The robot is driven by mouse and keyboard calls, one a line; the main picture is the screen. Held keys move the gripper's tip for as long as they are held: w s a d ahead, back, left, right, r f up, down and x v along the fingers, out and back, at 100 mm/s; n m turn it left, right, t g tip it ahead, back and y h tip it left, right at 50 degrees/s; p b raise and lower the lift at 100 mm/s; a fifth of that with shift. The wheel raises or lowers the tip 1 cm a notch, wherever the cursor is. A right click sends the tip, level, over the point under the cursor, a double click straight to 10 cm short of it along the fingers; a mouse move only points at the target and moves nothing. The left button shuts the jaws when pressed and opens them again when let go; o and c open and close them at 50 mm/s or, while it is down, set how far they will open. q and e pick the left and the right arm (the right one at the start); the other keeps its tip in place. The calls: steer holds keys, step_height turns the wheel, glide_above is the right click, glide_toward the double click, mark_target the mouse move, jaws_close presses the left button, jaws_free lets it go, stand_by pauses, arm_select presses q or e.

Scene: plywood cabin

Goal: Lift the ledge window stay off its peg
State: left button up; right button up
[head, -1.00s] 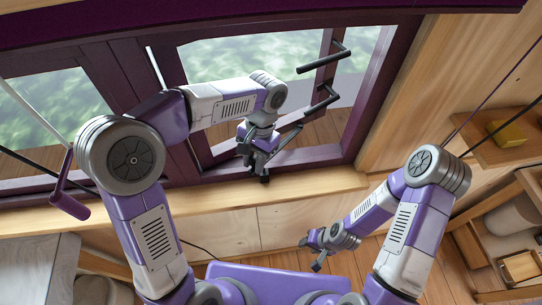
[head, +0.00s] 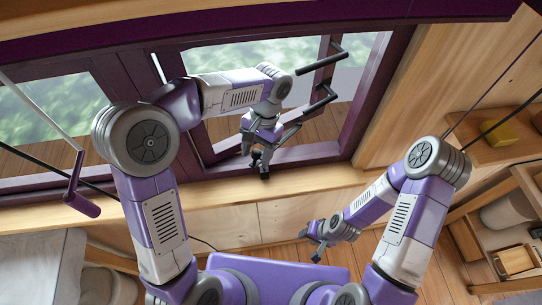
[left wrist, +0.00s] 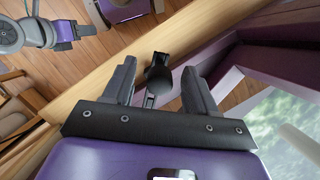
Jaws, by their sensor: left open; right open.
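The black ledge window stay (head: 264,173) shows only in part, at the inner edge of the window ledge. My left gripper (head: 257,157) is over it, open, pointing down. In the left wrist view a black fitting with a rounded end (left wrist: 158,76) lies between the two spread fingers of my left gripper (left wrist: 158,66), with a gap on either side. I cannot tell the peg from the stay there. A thin dark bar (head: 290,134) runs up and right from behind the gripper. My right gripper (head: 318,243) is open and empty, low in front of the ledge.
The wooden ledge (head: 320,182) runs below the purple window frame (head: 310,154). Black handles (head: 320,62) stick out at the upper right, and a purple handle (head: 80,197) hangs at the left. Shelves with a yellow block (head: 501,134) stand at the right.

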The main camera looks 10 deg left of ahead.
arm_select(q)
steer(key=shift+p+v, duration=0.65)
steer(key=shift+v, duration=0.3)
steer(key=v, duration=0.4)
steer(key=shift+r, duration=0.3)
